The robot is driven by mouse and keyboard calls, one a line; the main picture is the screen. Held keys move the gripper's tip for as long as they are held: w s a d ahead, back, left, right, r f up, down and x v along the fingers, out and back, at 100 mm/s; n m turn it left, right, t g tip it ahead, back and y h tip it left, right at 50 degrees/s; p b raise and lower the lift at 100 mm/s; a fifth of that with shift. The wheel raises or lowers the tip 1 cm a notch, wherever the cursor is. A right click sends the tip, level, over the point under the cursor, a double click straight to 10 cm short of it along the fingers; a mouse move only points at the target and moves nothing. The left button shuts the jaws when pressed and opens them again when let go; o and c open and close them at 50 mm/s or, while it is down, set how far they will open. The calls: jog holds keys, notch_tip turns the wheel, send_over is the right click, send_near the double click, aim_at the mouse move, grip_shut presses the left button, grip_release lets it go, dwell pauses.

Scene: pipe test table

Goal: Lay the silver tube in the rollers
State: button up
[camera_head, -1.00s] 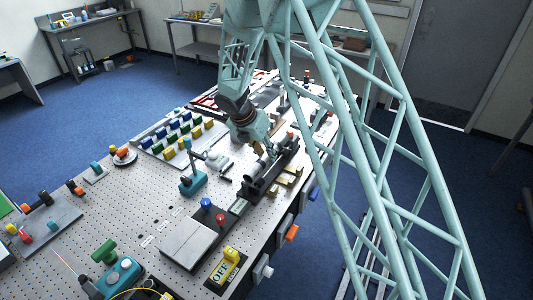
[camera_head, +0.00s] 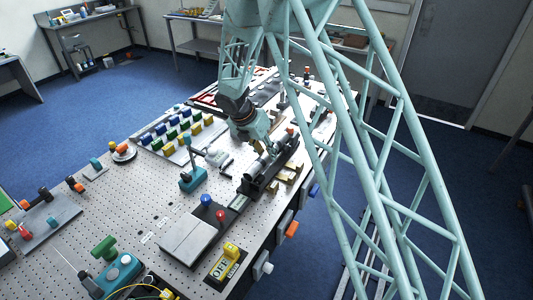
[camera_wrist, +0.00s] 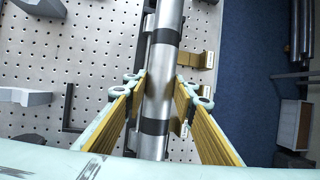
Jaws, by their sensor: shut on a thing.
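The silver tube (camera_wrist: 162,60), with dark bands around it, runs lengthwise through the wrist view. My gripper (camera_wrist: 161,84) has one finger on each side of the tube and is shut on it. In the head view my gripper (camera_head: 268,149) is low over the dark roller fixture (camera_head: 287,148) near the right edge of the table. The tube shows there as a small pale piece (camera_head: 257,166) over the fixture. I cannot tell whether the tube touches the rollers, as the tube and my arm hide most of them.
Gold brackets (camera_wrist: 196,60) stand right of the tube. A teal-based lever device (camera_head: 193,178) and a rack of coloured blocks (camera_head: 176,135) are to the left. The perforated table (camera_head: 130,205) has bare room at left.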

jog(key=shift+f, duration=0.35)
dwell(0.5)
jog(key=o, duration=1.2)
jog(key=shift+r, duration=0.1)
jog(key=shift+v, duration=5.9)
